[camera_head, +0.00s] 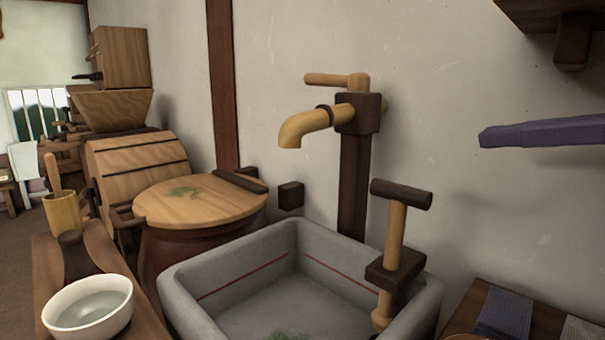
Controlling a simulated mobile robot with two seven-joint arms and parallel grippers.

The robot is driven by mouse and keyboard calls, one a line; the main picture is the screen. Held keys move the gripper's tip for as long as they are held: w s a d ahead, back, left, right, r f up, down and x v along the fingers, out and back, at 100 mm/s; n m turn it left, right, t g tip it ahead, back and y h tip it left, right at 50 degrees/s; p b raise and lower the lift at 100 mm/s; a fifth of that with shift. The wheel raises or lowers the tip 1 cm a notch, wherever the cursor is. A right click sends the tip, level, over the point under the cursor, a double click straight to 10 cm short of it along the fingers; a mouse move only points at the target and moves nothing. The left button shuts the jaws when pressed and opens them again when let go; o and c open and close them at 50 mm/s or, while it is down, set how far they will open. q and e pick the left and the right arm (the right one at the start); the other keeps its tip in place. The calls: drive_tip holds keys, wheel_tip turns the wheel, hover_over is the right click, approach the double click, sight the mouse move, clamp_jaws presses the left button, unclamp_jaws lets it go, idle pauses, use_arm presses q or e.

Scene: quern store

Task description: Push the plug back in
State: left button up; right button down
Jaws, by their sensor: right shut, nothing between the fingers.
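The plug (397,224) is a light wooden stem with a dark crossbar handle. It stands upright through a dark block (393,268) at the right rim of the grey stone sink (205,282). Its handle is raised well above that block, and its lower end shows below the block. My right gripper (490,138) comes in from the right edge as a purple tapered shape, shut and empty. It is above and to the right of the plug, apart from it. My left gripper is out of view.
A wooden tap (314,123) on a dark post juts over the sink. A lidded barrel (200,200) stands left of it. A white bowl (88,308) sits on a bench at lower left. Folded cloths (505,312) lie at lower right. A shelf (545,12) hangs at upper right.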

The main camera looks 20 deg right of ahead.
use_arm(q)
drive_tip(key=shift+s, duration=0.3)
use_arm(e)
drive_tip(key=shift+s, duration=0.15)
hover_over(434, 209)
drive_tip(key=w+a, duration=0.1)
drive_tip(key=w, duration=0.1)
drive_tip(key=shift+s+a+f, duration=0.1)
drive_tip(key=shift+s+f, duration=0.15)
drive_tip(key=shift+f, duration=0.8)
drive_tip(key=f, duration=0.1)
drive_tip(key=f+b, duration=0.1)
drive_tip(key=f, duration=0.1)
drive_tip(key=shift+w+f, duration=0.2)
drive_tip(key=shift+w, duration=0.2)
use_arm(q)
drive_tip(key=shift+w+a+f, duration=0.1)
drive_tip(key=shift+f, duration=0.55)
use_arm(e)
drive_tip(key=shift+d+f, duration=0.2)
drive_tip(key=shift+f, duration=0.25)
wheel_tip(434, 209, down, 4)
drive_tip(key=b, duration=0.4)
drive_tip(key=shift+f, duration=0.25)
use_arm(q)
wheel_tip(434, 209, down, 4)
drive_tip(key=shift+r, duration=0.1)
use_arm(e)
drive_tip(key=shift+r, duration=0.15)
